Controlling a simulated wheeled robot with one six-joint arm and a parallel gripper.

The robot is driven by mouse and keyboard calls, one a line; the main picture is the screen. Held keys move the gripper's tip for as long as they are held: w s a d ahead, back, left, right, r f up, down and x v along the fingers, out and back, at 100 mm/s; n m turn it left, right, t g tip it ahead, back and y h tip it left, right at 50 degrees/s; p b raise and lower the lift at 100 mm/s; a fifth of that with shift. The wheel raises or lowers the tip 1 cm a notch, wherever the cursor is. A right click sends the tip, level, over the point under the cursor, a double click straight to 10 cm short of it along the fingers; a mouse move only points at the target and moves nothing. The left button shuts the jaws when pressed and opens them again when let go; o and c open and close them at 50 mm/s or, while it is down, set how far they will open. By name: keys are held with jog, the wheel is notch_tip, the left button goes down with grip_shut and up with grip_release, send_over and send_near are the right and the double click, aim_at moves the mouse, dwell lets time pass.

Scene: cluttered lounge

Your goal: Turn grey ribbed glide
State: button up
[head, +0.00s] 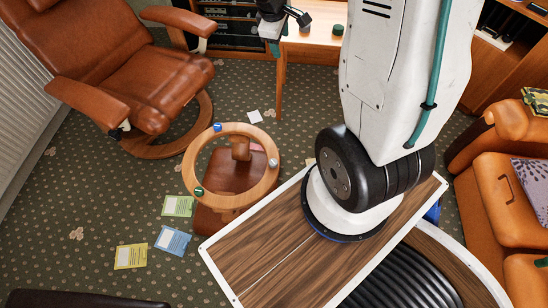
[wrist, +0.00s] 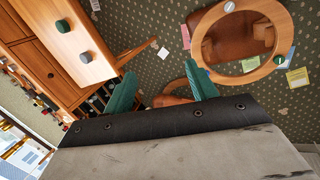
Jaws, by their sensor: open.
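An upturned footstool with a wooden ring base (head: 237,205) stands on the carpet in the head view. The small grey glide (head: 272,162) sits on the ring's right side. Its ribs are too small to make out. In the wrist view the ring is at the upper right, and a pale grey glide (wrist: 229,6) is at its top edge. A blue glide (head: 217,127) and a green glide (head: 199,191) are also on the ring. My gripper (head: 278,38) is beyond the footstool, by the wooden table. Its teal fingers (wrist: 160,86) are apart and empty, away from the glides.
The wooden table (head: 318,36) carries a green knob-like piece (wrist: 61,27) and a grey one (wrist: 85,57). A brown armchair (head: 165,75) stands left, an orange sofa (head: 515,200) right. Paper cards (head: 173,241) lie left of the footstool. Carpet between table and footstool is mostly clear.

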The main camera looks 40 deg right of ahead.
jog(key=w+d+f+n+y, duration=0.1)
jog(key=w+d+f+n, duration=0.15)
jog(key=f, duration=1.15)
jog(key=n+y, duration=0.6)
jog(key=y, duration=0.1)
send_near(273, 163)
jog(key=x, duration=0.8)
jog(key=shift+w+a+f, duration=0.1)
jog(key=shift+w+f, duration=0.05)
jog(key=shift+f, duration=0.05)
jog(key=shift+c, duration=0.4)
jog(key=c, duration=0.9)
